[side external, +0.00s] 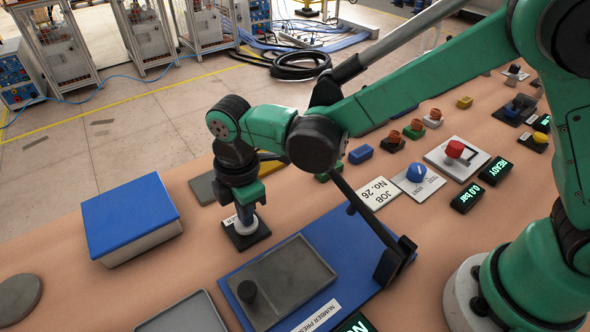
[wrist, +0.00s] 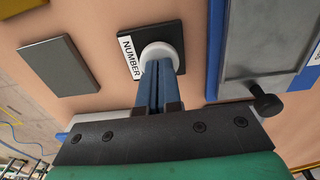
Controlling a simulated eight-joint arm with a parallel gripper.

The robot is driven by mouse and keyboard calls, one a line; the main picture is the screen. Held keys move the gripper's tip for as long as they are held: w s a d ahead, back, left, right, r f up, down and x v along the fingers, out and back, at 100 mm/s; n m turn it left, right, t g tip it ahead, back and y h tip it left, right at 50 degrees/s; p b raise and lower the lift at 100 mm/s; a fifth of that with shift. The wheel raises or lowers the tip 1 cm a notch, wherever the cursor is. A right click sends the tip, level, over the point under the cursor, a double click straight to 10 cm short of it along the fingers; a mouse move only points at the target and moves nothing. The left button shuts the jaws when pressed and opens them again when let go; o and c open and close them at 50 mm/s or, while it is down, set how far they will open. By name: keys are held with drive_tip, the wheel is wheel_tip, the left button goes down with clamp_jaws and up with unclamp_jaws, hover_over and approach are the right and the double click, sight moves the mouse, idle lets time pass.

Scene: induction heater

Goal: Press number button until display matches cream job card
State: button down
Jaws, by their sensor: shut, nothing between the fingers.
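The number button is a white round cap (side external: 246,227) on a black square base, in front of my arm in the side view. In the wrist view the cap (wrist: 160,52) sits beside a label reading "NUMBER". My gripper (side external: 244,212) points down at it, shut and empty. Its blue fingertips (wrist: 160,68) overlap the cap in the wrist view; I cannot tell whether the cap is pressed down. The pale job card (side external: 378,193) reads "JOB No. 26". A dark display (side external: 357,324) with green characters is cut off at the bottom edge, so its full reading is hidden.
A blue fixture (side external: 330,232) with a grey tray, black knob and "NUMBER PRESS" label lies right of the button. A blue-topped box (side external: 130,210) stands left. Displays reading "READY" (side external: 495,171) and "0.0 bar" (side external: 467,197) stand right, near a red button (side external: 455,149).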

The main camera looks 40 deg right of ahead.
drive_tip(key=shift+f, duration=0.15)
drive_tip(key=shift+f, duration=0.9)
wheel_tip(320, 180, up, 15)
drive_tip(key=shift+s+f, duration=0.15)
drive_tip(key=shift+d, duration=0.1)
